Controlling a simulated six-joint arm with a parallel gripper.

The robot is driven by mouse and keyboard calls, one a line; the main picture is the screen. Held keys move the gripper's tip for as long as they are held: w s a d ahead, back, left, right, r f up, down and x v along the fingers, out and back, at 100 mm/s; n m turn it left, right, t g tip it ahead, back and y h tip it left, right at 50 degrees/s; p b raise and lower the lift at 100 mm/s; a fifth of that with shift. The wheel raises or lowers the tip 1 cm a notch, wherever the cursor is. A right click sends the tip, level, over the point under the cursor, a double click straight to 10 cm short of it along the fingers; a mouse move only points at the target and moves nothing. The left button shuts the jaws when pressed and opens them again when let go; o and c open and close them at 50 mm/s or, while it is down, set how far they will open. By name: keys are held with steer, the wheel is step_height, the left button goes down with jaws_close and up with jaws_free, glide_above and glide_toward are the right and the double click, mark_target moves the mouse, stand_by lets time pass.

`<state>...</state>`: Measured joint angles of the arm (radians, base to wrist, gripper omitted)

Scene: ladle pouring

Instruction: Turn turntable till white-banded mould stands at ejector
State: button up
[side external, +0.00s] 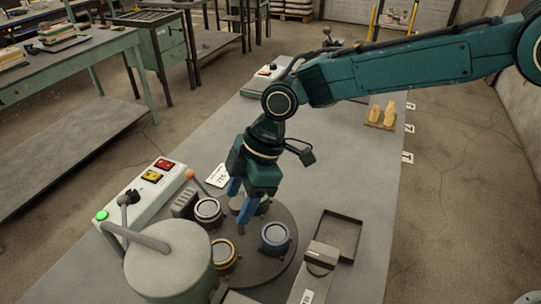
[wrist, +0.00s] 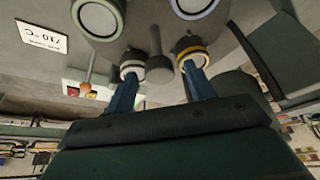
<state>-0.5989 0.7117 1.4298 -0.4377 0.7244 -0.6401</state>
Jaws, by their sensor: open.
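The turntable (side external: 262,268) is a dark round disc on the bench. The white-banded mould (side external: 208,210) stands on its left side, beside a small ribbed grey block (side external: 185,203). A yellow-banded mould (side external: 224,256) is nearer the front, a blue mould (side external: 275,237) at the right, and a green mould (side external: 250,203) at the back, partly hidden by my gripper. My gripper (side external: 237,211) is open and points down over the disc. In the wrist view its blue fingers overlap the white-banded mould (wrist: 133,65) and yellow-banded mould (wrist: 191,52); contact cannot be told. I cannot tell which part is the ejector.
A large grey cylinder (side external: 170,262) with a handle stands front left. A grey device (side external: 318,265) and an empty black tray (side external: 340,235) lie right of the turntable.

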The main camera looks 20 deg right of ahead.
jaws_close()
steer(key=shift+s+m+t, duration=0.1)
steer(key=shift+m+t, duration=0.2)
steer(key=shift+m, duration=0.4)
steer(key=shift+a+m+t, duration=0.1)
steer(key=shift+m+t, duration=0.5)
steer(key=shift+m, duration=1)
steer(key=shift+s+m+t+h, duration=0.1)
steer(key=shift+m+t+h, duration=0.25)
steer(key=shift+m, duration=0.85)
steer(key=shift+s+m+t+h, duration=0.1)
steer(key=shift+m+t+h, duration=0.25)
steer(key=shift+m, duration=0.85)
steer(key=shift+a+m+t+h, duration=0.1)
steer(key=shift+m+t+h, duration=0.25)
steer(key=shift+m, duration=0.85)
steer(key=shift+a+m+t+h, duration=0.1)
steer(key=shift+m+t+h, duration=0.25)
steer(key=shift+m, duration=0.85)
steer(key=shift+m+h, duration=0.7)
steer(key=shift+m, duration=1.2)
